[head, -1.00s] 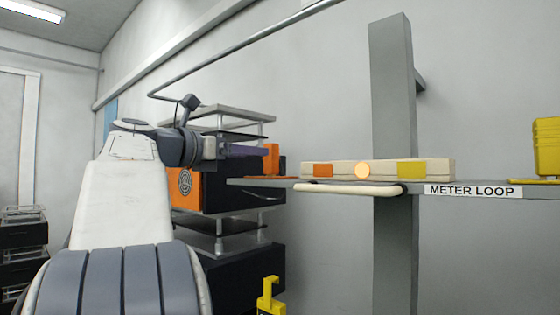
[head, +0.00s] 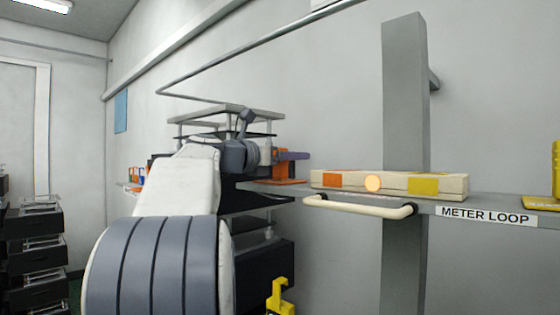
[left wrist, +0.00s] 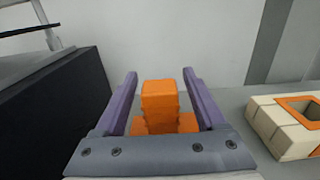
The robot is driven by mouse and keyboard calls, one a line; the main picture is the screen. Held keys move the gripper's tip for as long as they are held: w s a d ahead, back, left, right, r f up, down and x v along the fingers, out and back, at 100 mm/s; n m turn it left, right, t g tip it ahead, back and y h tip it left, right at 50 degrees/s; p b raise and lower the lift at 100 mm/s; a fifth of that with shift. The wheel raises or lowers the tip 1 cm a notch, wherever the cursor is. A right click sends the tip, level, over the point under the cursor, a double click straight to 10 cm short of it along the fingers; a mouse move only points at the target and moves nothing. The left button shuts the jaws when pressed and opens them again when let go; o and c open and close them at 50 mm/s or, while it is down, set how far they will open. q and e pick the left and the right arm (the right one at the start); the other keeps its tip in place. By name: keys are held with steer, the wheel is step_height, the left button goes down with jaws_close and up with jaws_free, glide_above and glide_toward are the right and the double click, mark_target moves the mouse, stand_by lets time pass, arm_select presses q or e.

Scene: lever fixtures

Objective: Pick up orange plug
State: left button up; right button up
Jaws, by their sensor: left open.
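The orange plug (left wrist: 160,101) stands upright on an orange base at the shelf's left end. In the left wrist view it sits between the two purple fingers of my left gripper (left wrist: 160,73), with a gap on each side. The gripper is open and holds nothing. In the head view my left gripper (head: 293,156) reaches in from the left at the plug's height and hides much of the plug. The orange base (head: 277,181) shows below it. My right gripper is not in view.
A cream block strip (head: 389,184) with orange and yellow panels and a round lit lamp lies on the grey shelf (head: 428,209), right of the plug. A cream handle (head: 358,208) juts from the shelf front. A yellow part (head: 280,297) is below. Dark racks stand at left.

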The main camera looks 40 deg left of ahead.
arm_select(q)
jaws_close()
steer(key=shift+r, duration=0.15)
